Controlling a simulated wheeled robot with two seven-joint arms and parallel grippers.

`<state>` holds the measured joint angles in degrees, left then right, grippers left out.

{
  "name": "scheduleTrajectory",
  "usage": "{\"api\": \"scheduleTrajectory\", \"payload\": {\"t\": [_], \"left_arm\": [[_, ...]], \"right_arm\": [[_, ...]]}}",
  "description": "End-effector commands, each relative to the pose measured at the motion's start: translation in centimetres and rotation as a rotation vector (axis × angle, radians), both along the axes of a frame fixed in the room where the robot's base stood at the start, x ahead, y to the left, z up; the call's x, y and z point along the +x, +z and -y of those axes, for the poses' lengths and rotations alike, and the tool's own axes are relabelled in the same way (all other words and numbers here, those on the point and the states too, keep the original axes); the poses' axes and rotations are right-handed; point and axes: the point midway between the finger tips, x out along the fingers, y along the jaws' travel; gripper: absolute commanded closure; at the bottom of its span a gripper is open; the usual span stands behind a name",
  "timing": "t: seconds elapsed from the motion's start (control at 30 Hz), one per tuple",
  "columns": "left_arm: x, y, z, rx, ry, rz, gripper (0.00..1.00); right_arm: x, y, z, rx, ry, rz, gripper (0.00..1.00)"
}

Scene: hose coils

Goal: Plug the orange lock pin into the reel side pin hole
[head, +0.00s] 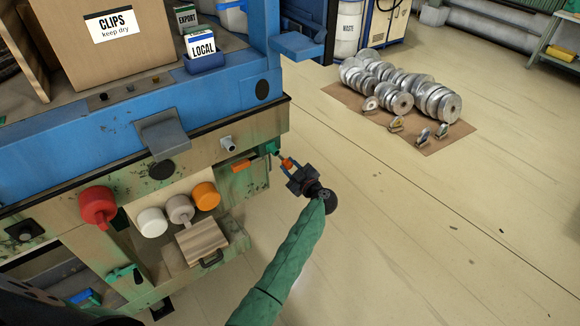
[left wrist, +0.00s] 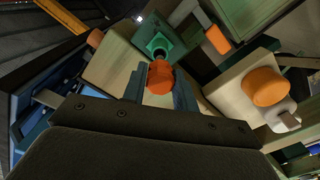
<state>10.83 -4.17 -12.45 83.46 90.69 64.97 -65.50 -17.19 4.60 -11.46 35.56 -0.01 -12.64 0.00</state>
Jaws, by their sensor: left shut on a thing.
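The orange lock pin (head: 286,162) is held in my left gripper (head: 291,170), at the right end of the bench front. In the left wrist view, the pin (left wrist: 160,78) sits between the two fingers of the left gripper (left wrist: 159,90), which are shut on it. Just beyond its head is a green fitting (left wrist: 160,43) with a dark round centre, which looks like the side pin hole. The same green fitting (head: 272,147) shows in the head view. The pin's far end is at or close to the fitting; I cannot tell how far in it is. My right gripper is not in view.
An orange block (head: 241,165) is left of the fitting. Red (head: 98,205), white (head: 152,222) and orange (head: 205,195) knobs stick out lower left. A blue ledge (head: 200,115) overhangs above. Metal coils (head: 400,90) lie on a floor mat; the floor between is clear.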

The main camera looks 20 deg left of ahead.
Motion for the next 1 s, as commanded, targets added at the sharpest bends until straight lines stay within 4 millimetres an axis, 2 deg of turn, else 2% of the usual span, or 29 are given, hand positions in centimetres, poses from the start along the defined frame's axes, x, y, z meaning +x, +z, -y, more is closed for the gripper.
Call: {"api": "scheduleTrajectory", "payload": {"t": [0.37,1.0], "left_arm": [[-0.02,0.04,0.0,0.0,0.0,0.0,0.99],[0.43,0.09,-0.59,0.0,0.001,0.001,0.99]], "right_arm": [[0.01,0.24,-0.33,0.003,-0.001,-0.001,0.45],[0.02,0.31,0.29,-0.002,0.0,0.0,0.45]]}}
